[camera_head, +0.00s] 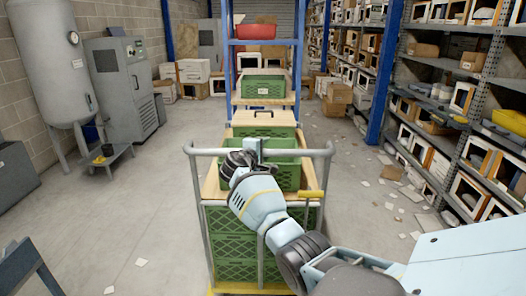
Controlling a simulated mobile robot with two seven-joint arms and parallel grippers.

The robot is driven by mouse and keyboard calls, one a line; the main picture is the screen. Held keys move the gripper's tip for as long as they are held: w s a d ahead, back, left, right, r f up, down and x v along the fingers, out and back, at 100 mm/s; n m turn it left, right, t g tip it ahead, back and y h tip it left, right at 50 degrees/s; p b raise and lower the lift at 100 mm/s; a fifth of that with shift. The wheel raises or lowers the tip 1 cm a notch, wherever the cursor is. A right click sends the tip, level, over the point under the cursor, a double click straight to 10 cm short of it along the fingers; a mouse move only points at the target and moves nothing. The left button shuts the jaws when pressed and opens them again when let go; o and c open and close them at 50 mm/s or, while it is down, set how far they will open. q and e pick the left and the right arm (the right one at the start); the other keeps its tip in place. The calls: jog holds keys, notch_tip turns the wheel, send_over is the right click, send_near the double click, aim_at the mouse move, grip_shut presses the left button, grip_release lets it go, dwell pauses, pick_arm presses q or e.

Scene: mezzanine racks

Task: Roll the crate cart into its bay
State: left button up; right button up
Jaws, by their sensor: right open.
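The crate cart (202,225) stands right in front of me in the head view, with a grey tube handle (318,152) across its near side. Green crates (235,243) are stacked in it, and part of its yellow base shows at the bottom. My right arm comes in from the lower right over the cart. My right gripper (253,147) is open at the middle of the handle bar; whether it touches the bar I cannot tell. My wrist hides part of the upper crate. My left gripper is out of view. I cannot make out a marked bay.
A blue-post rack (228,60) with a green crate (264,86) and a red bin (255,32) stands beyond the cart. Loaded shelves (470,90) line the right, with paper scraps on the floor. A tank (55,60) and grey cabinet (122,85) stand left. Floor left of the cart is mostly clear.

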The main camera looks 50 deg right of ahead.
jog(key=shift+a, duration=0.1)
jog(key=shift+s+a, duration=0.15)
jog(key=shift+a, duration=0.4)
jog(key=v, duration=0.6)
jog(key=shift+a+p, duration=0.3)
jog(key=shift+p, duration=0.05)
jog(key=shift+s, duration=0.15)
